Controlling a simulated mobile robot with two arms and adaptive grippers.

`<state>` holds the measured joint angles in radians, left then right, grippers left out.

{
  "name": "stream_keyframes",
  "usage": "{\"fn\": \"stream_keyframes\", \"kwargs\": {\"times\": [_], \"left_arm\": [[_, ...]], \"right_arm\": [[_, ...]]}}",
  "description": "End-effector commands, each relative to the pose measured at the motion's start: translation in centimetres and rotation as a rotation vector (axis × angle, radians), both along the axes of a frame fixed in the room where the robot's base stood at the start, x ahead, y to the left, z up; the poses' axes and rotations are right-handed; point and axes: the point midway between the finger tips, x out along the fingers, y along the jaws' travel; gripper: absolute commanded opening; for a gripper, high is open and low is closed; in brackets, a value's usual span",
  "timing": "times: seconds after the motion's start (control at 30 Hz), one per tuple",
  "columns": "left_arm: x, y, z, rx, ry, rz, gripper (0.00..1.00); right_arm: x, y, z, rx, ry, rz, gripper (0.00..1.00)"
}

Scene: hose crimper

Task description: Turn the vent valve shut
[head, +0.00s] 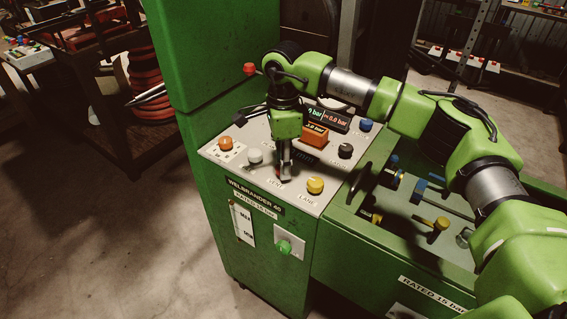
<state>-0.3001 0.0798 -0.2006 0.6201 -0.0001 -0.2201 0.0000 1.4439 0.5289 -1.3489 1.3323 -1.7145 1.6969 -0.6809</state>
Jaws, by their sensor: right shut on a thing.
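The sloped grey control panel (232,158) sits on top of the green crimper cabinet. My right gripper (285,174) points down at the panel's front middle, just above a label that seems to read VENT (275,184). Its fingers are shut on a small knob there, which I take to be the vent valve. The fingers hide nearly all of the knob, so its turn position cannot be told. My left gripper is out of view.
Close around the gripper stand a grey knob (254,156), a yellow knob (315,185) and a black knob (345,151). An orange knob (226,143) is at left, a blue one (365,125) at back right. A pressure display (330,118) is behind. A tall green cabinet (205,55) rises at left.

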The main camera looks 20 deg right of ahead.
Motion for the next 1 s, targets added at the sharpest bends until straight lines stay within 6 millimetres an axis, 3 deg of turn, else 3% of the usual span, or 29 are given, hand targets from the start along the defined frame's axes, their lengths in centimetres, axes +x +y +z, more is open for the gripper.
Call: {"fn": "stream_keyframes", "kwargs": {"times": [0.23, 0.27, 0.3, 0.73, 1.0], "left_arm": [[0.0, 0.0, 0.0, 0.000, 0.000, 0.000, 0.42], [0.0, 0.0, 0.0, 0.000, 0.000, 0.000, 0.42], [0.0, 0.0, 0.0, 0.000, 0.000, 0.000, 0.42], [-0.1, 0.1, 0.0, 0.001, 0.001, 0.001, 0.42], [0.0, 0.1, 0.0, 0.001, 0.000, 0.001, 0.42]], "right_arm": [[0.1, 0.0, 0.1, 0.000, -0.003, 0.002, 0.04], [0.1, 0.0, 0.1, 0.000, -0.003, 0.001, 0.33], [0.1, 0.0, 0.1, 0.000, -0.003, 0.001, 0.43], [0.1, 0.0, 0.7, 0.000, -0.002, 0.000, 0.43], [0.1, 0.1, 5.7, 0.000, -0.006, 0.000, 0.43]]}}
